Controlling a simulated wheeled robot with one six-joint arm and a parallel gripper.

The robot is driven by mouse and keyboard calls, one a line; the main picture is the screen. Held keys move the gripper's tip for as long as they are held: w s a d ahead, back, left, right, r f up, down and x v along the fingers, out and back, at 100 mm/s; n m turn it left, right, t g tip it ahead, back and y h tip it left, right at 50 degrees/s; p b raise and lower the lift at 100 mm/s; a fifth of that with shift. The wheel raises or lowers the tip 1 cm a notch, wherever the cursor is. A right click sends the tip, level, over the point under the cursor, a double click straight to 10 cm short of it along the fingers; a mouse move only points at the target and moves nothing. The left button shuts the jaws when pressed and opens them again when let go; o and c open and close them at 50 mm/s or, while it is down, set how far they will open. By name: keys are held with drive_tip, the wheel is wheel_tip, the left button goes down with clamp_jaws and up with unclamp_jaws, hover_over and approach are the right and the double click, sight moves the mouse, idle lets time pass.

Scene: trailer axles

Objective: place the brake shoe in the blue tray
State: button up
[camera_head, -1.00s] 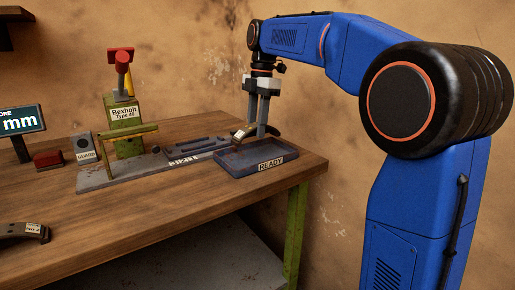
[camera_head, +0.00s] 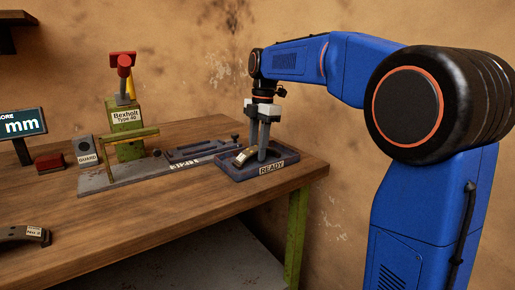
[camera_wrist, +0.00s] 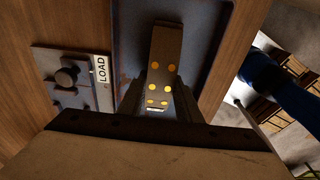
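The brake shoe (camera_head: 243,156), dark with a pale label, is in my gripper (camera_head: 258,156), low inside the blue tray (camera_head: 238,175) labelled READY. In the wrist view the shoe (camera_wrist: 165,60) shows yellow dots on its face and lies between the two fingers of my gripper (camera_wrist: 160,98). The fingers appear closed on its sides. The blue tray (camera_wrist: 207,60) is beneath it. I cannot tell whether the shoe touches the tray floor.
A grey fixture plate (camera_head: 125,175) with a green press (camera_head: 127,125) stands left of the tray. A second dark shoe-like part (camera_head: 22,235) lies at the front left. A red block (camera_head: 48,161) and a display (camera_head: 20,124) stand at the far left. The front middle of the bench is clear.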

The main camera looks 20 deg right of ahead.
drive_tip(key=o, duration=0.4)
drive_tip(key=shift+o, duration=0.2)
drive_tip(key=shift+r, duration=0.1)
wheel_tip(320, 180, up, 12)
drive_tip(key=d, duration=0.1)
drive_tip(key=s+d+f+m+t, duration=0.2)
drive_tip(key=s+d+f+m, duration=0.1)
drive_tip(key=s+f+m, duration=0.7)
drive_tip(key=s+d+f+m+t+h, duration=0.1)
drive_tip(key=s+d+f+m+t, duration=0.2)
drive_tip(key=s+f+m, duration=0.8)
drive_tip(key=s+f, duration=0.8)
drive_tip(key=s, duration=0.4)
drive_tip(key=shift+s+f+m, duration=0.15)
drive_tip(key=shift+s+m, duration=0.1)
drive_tip(key=shift+m, duration=0.05)
